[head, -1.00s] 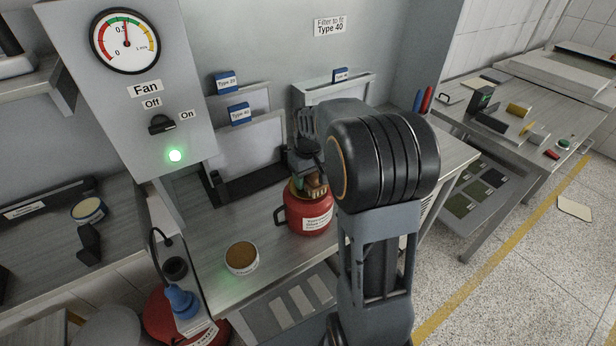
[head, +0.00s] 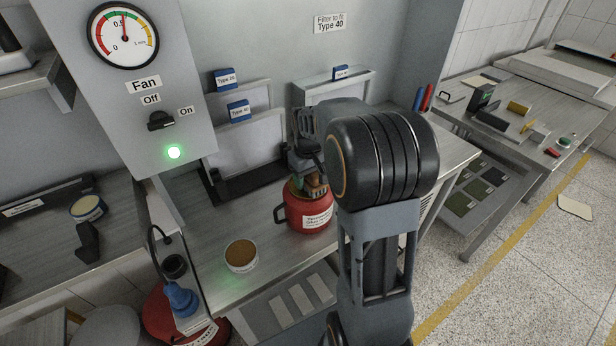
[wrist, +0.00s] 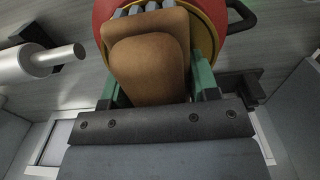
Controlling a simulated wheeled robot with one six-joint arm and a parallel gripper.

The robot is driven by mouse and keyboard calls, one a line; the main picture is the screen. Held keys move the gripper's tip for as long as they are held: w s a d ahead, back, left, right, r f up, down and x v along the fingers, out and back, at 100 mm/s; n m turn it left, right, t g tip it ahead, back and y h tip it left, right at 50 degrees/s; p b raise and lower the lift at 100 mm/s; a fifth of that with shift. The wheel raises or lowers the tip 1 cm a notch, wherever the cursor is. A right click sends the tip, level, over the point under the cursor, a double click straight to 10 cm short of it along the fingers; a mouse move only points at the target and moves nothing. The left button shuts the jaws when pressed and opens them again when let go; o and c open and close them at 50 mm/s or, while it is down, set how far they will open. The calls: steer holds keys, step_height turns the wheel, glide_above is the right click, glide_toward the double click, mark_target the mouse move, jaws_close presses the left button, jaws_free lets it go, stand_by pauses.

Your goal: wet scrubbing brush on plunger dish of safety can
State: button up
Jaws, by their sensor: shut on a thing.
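The red safety can (head: 309,219), with a white label and a dark side handle, stands on the bench. Its brass-coloured plunger dish (wrist: 206,38) shows on top in the wrist view. My gripper (wrist: 155,90) is shut on the scrubbing brush (wrist: 150,68), a brown wooden block, with a green finger on each side. The brush is over the can's top and covers much of the dish. In the head view the brush (head: 317,190) is small and partly hidden by my gripper. Whether its bristles touch the dish, or are wet, I cannot tell.
A round white tub with a brown top (head: 241,256) stands left of the can on the bench. Behind is a dark tray (head: 250,184) and the upright panels. The fan panel (head: 125,100) rises at the left. A silver cylinder (wrist: 40,60) shows left in the wrist view.

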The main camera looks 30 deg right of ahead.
stand_by(0.4)
steer(key=shift+r+p, duration=2.8)
steer(key=shift+r, duration=0.75)
